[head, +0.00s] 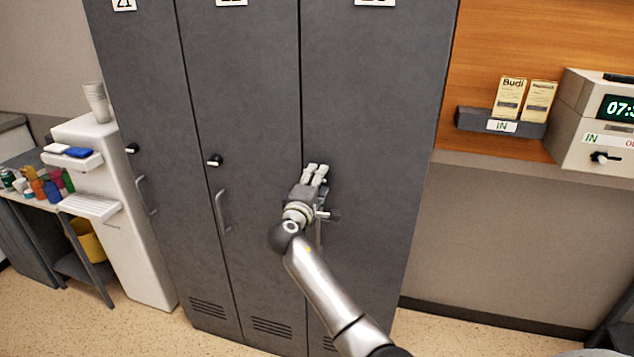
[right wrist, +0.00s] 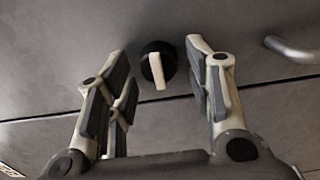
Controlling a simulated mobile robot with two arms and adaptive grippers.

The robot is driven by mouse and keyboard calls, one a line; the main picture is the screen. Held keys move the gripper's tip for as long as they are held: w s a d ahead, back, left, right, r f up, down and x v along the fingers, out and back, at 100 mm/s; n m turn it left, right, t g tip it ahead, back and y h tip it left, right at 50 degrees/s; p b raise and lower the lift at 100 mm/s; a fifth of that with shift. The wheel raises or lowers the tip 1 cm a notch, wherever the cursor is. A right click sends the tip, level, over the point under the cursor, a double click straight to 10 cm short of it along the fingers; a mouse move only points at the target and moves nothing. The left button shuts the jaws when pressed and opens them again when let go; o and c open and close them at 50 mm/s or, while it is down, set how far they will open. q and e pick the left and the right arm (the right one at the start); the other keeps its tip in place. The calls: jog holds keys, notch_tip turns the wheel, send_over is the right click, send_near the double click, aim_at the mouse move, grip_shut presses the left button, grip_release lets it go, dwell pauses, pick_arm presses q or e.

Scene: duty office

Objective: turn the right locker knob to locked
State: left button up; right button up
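The right locker (head: 390,120) is a tall dark grey door with a handle partly hidden behind my right arm. Its knob (right wrist: 158,66) shows in the right wrist view as a black round base with a cream bar, the bar close to upright in that picture. In the head view my gripper hides this knob. My right gripper (head: 316,170) is in front of the right locker door. Its fingers are spread, one on each side of the knob in the right wrist view, with visible gaps and no contact seen. My left gripper is not in view.
The middle locker has a knob (head: 214,160) and a handle (head: 222,212); the left locker has its own knob (head: 132,148). A shelf with an IN tray (head: 470,122) and a clock box (head: 590,115) is at right. A white fountain-like unit (head: 130,220) stands at left.

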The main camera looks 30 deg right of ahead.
dwell(0.3)
jog(key=v, duration=1.2)
